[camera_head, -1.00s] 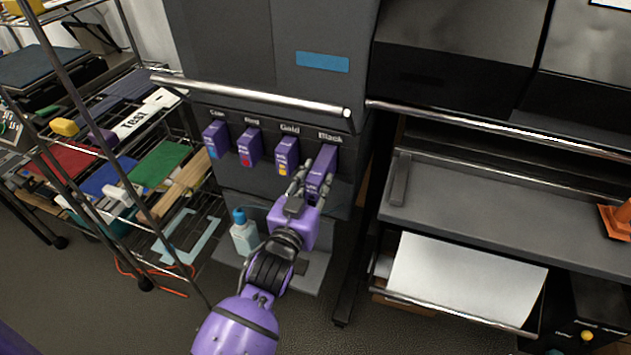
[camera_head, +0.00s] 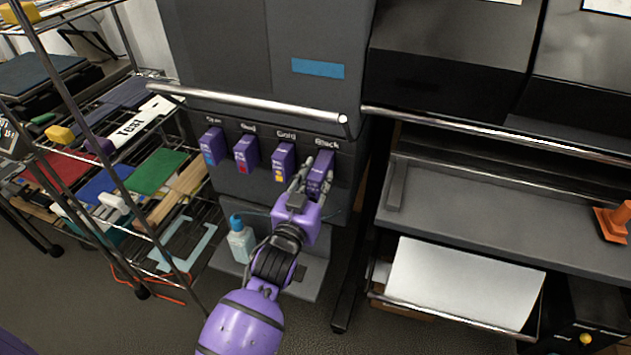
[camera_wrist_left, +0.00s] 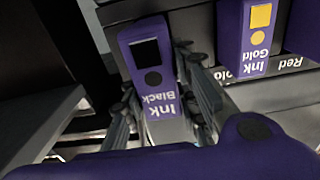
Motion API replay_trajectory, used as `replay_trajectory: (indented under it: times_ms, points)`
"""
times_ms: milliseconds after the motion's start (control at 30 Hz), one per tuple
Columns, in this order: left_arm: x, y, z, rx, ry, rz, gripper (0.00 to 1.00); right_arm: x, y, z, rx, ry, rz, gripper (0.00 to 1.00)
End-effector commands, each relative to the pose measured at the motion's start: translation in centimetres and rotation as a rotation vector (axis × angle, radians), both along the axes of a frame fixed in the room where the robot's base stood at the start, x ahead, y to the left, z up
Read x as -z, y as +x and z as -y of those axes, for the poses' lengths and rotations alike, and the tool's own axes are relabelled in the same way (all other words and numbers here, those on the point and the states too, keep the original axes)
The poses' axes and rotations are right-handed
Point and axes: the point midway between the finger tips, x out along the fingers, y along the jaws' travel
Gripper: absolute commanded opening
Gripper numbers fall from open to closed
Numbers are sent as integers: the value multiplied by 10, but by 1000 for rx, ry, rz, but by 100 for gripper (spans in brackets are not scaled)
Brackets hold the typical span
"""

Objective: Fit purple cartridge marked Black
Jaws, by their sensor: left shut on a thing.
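The purple cartridge marked Black (camera_head: 321,171) is at the rightmost position in the printer's row, under the label "Black". It also shows in the left wrist view (camera_wrist_left: 153,72), with "Ink Black" and a black square on its face. My left gripper (camera_head: 308,183) is shut on its sides; in the left wrist view its fingers (camera_wrist_left: 163,112) flank the cartridge. How deep the cartridge sits in its slot cannot be told. Purple cartridges under Cyan (camera_head: 212,147), Red (camera_head: 246,153) and Gold (camera_head: 283,163) stand in the row to the left. My right gripper is not in view.
A metal bar (camera_head: 250,104) runs across the printer above the cartridges. A blue-capped bottle (camera_head: 240,241) stands on a low ledge below. A wire shelf (camera_head: 128,190) with boards is close on the left. A grey table (camera_head: 480,205) is on the right.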

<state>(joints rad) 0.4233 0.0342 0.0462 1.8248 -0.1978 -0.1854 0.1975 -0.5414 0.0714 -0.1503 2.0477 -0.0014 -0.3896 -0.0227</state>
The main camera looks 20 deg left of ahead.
Motion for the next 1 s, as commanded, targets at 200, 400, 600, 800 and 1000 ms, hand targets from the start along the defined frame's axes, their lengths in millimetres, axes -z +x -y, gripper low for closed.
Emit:
replay_trajectory:
  times_ms: [200, 400, 600, 800, 1000]
  points:
    - [-2, 8, 0, 0, 0, 5, 0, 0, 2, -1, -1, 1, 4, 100]
    - [-2, 15, 0, 0, 0, 5, 0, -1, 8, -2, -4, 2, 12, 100]
    - [-3, 19, 1, 0, 0, 5, 0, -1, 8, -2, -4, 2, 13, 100]
    - [-2, 20, 1, 0, 0, 5, 0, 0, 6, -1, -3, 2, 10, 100]
    - [-2, 20, 1, 0, 0, 5, 0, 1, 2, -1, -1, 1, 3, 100]
